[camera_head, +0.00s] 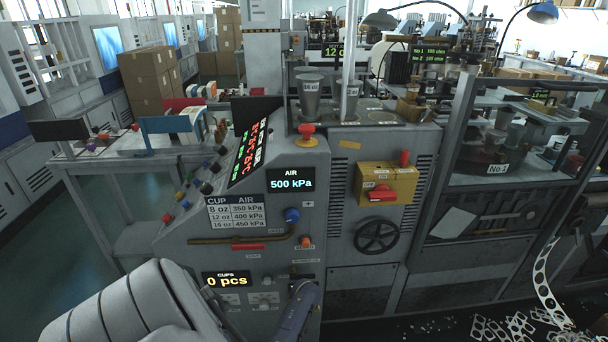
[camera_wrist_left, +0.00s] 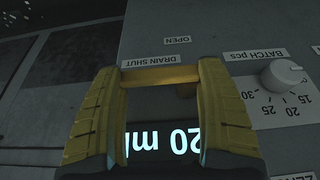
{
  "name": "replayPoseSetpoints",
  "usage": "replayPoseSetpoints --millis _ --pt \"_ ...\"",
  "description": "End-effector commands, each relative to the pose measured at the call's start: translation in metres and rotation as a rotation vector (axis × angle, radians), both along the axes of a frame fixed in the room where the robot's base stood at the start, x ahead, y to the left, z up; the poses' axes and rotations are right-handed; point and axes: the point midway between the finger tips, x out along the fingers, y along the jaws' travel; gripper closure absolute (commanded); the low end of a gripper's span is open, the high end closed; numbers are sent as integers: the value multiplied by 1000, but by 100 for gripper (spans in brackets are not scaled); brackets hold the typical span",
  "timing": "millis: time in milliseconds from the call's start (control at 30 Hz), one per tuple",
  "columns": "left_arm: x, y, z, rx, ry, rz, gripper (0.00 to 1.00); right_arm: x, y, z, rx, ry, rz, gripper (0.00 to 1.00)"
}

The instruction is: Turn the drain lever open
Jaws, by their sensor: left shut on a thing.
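The drain lever (camera_wrist_left: 160,77) is an orange-yellow bar in the left wrist view, lying across between two yellow fingers. My left gripper (camera_wrist_left: 159,72) is shut on it, one finger at each end of the visible bar. The label DRAIN SHUT (camera_wrist_left: 155,61) is right beside the bar, and the label OPEN (camera_wrist_left: 177,40) is farther up the picture. In the head view my left arm comes in at the bottom left, and I cannot make out the lever or the fingertips there. My right gripper is not in view.
In the left wrist view a white BATCH knob (camera_wrist_left: 281,76) stands right of the fingers, and a lit display (camera_wrist_left: 160,142) shows between them.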

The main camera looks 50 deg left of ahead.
Motion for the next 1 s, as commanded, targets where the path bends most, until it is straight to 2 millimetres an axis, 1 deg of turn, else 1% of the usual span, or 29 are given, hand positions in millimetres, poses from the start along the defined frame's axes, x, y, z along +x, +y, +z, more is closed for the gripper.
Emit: replayPoseSetpoints --millis 33,133,167,400,733,1000 --pt "1 0 0 -2 -2 2 62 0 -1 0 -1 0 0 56" --pt "1 -1 0 -3 -3 3 73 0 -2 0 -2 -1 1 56" --pt "1 -1 0 -2 -4 3 75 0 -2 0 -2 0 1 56" --pt "2 -1 0 -4 -9 6 81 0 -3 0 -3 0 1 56" --pt "6 -3 0 -1 -4 6 82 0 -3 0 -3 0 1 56" --pt "9 -6 -6 82 115 5 82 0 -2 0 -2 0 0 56"
